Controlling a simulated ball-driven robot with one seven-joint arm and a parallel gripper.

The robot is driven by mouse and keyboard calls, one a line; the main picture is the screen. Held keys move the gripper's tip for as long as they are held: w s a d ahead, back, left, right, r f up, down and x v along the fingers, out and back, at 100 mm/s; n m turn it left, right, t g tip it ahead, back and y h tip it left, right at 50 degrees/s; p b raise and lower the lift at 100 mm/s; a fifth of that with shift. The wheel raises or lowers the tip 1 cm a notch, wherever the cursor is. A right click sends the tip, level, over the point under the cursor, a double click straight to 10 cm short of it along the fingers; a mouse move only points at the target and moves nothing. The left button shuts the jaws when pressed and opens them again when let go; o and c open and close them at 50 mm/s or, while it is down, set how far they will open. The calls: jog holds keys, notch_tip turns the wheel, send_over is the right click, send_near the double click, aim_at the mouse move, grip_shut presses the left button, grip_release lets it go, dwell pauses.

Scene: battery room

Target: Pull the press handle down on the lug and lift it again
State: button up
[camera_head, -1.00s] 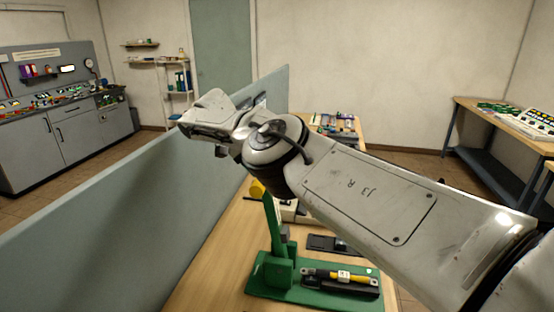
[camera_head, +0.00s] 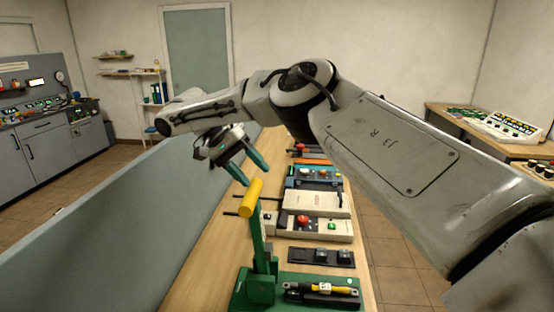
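The green press (camera_head: 259,238) stands on a green base at the near end of the wooden bench. Its yellow handle (camera_head: 251,198) is at the top of the upright green arm, tilted, and nothing holds it. The lug with its cable, yellow and black (camera_head: 322,290), lies on the base to the right of the press column. My gripper (camera_head: 249,169) is just above and beyond the yellow handle in the picture. Its two teal fingers are spread apart with nothing between them. I cannot tell how far it is from the handle in depth.
A grey-green partition (camera_head: 130,225) runs along the bench's left side. Behind the press stand a black switch plate (camera_head: 321,256), a white box with red and green buttons (camera_head: 315,228) and several other devices. My arm spans the space over the bench from the right.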

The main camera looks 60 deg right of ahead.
jog(key=s+a+r, duration=0.4)
jog(key=s+r, duration=0.2)
jog(key=s, duration=0.4)
jog(key=shift+s+a+r, duration=0.15)
jog(key=shift+r, duration=0.15)
dwell(0.5)
